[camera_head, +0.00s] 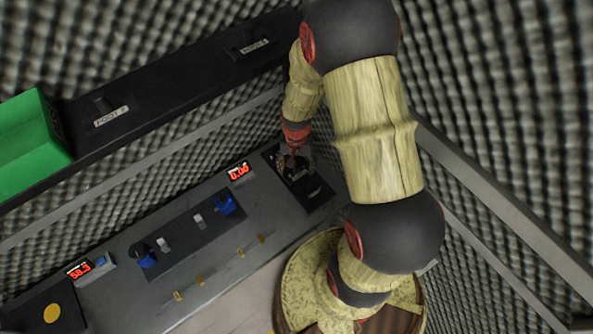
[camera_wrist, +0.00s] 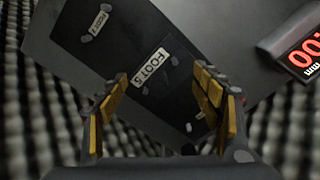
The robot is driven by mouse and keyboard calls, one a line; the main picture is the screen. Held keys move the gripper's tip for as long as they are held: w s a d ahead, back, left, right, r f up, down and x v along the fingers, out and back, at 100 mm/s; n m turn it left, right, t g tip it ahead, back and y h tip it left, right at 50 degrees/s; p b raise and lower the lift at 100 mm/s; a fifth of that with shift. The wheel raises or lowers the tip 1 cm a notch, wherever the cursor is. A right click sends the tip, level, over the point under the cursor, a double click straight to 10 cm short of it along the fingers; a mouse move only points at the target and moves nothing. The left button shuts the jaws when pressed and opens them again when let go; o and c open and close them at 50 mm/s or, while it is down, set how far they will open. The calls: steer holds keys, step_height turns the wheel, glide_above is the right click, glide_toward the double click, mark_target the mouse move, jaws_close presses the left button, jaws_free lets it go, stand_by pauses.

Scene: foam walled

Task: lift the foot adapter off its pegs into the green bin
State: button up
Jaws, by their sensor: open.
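My gripper (camera_head: 294,160) reaches down over a black panel (camera_head: 318,203) at the right end of the grey bench. In the wrist view its yellow-padded fingers (camera_wrist: 165,95) are apart, with nothing held between them. Beyond them is the black panel with a white "FOOT" label (camera_wrist: 150,71) and small grey pegs or knobs. A second, smaller label lies farther up left. I cannot clearly make out the foot adapter; dark parts under my gripper blend with the panel. The green bin (camera_head: 32,140) stands on the black shelf at the far left.
The black shelf (camera_head: 175,82) carries labelled hooks along the back. The bench (camera_head: 200,265) holds red displays (camera_head: 239,171), blue parts (camera_head: 224,204) and brass pegs (camera_head: 240,253). Grey foam walls (camera_head: 500,190) close in behind and at right.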

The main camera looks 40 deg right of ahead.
steer(key=shift+s+f, duration=0.15)
steer(key=shift+s, duration=0.1)
steer(key=c, duration=0.9)
